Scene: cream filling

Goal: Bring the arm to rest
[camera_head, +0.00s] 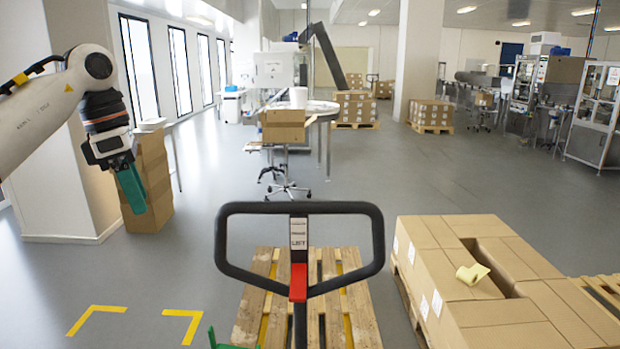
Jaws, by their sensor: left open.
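My left arm (35,118) comes in from the upper left and is raised in front of a white pillar. My left gripper (131,190) hangs from it with green fingers pointing down and slightly right. The fingers are seen nearly side-on and overlap. The gripper is open and nothing shows between its fingers. A green piece (228,344) of the same colour shows at the bottom edge, left of the pallet truck's handle. It may be part of my right gripper, but most of it is cut off and its state cannot be told.
A pallet truck handle (372,236) stands at the centre before a wooden pallet (254,296). Cartons (440,252) fill a pallet at right, with a yellowish piece (472,274) on top. Tall cartons (150,165) stand behind my left gripper. The floor at left is clear around yellow corner marks (97,309).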

